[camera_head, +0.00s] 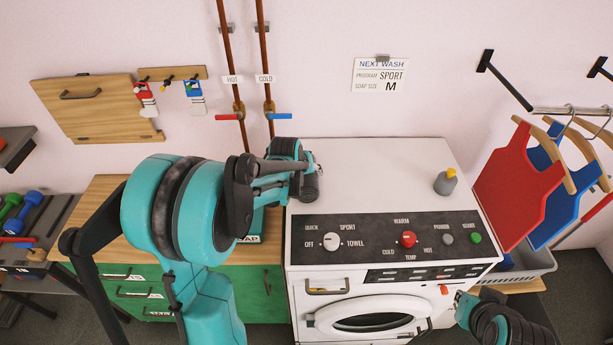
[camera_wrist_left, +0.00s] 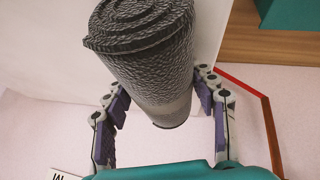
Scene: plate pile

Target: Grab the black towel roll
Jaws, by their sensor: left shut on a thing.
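The black towel roll (camera_wrist_left: 145,60) is a dark, ribbed cylinder that fills the upper middle of the left wrist view. My left gripper (camera_wrist_left: 162,108) has its two purple-padded fingers on either side of the roll and is shut on it. In the head view my left gripper (camera_head: 303,165) is over the left edge of the washing machine's top, with a small dark part of the roll (camera_head: 310,188) showing. My right arm's end (camera_head: 468,303) shows at the lower right, by the machine's front; whether its jaws are open is unclear.
The white washing machine (camera_head: 390,165) has a grey bottle (camera_head: 446,184) at its top right; the rest of its visible top is clear. A wooden counter with green drawers (camera_head: 250,295) stands to the left. Red and blue garments (camera_head: 519,185) hang at the right above a grey basket (camera_head: 530,266).

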